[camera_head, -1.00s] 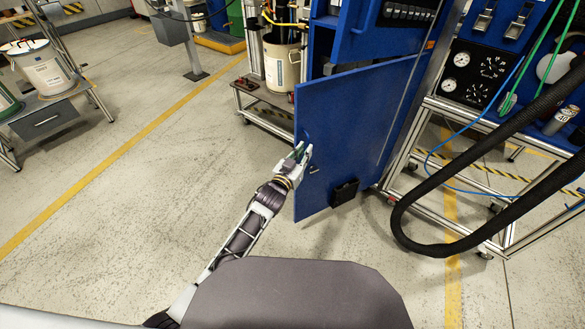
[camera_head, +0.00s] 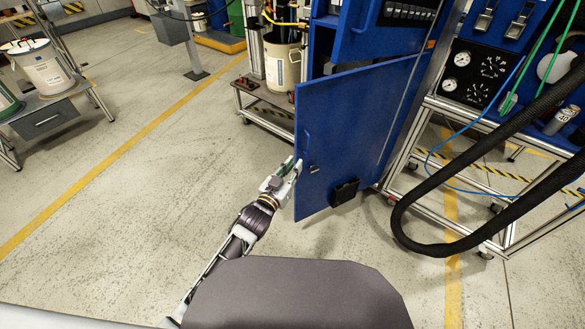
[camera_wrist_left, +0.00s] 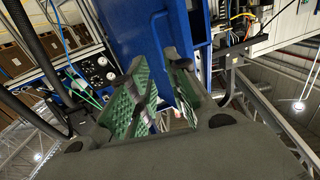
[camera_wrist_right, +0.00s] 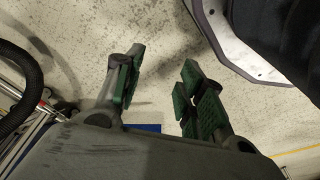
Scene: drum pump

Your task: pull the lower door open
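The lower door (camera_head: 350,125) is a blue panel on the blue cabinet. It stands swung out, with its free edge to the left and a small blue handle (camera_head: 307,142) near that edge. My left gripper (camera_head: 293,164) is just left of the free edge, below the handle. In the left wrist view, its green-padded fingers (camera_wrist_left: 159,62) are apart with no handle between them, and blue panel shows behind them. Whether it touches the door edge I cannot tell. My right gripper (camera_wrist_right: 160,65) is open and empty above the floor, outside the head view.
A thick black hose (camera_head: 420,245) loops in front of the gauge cart on the right. A low trolley with a white drum (camera_head: 283,62) stands behind the door. Another bench with a bucket (camera_head: 45,68) is at far left. The floor left of the door is clear.

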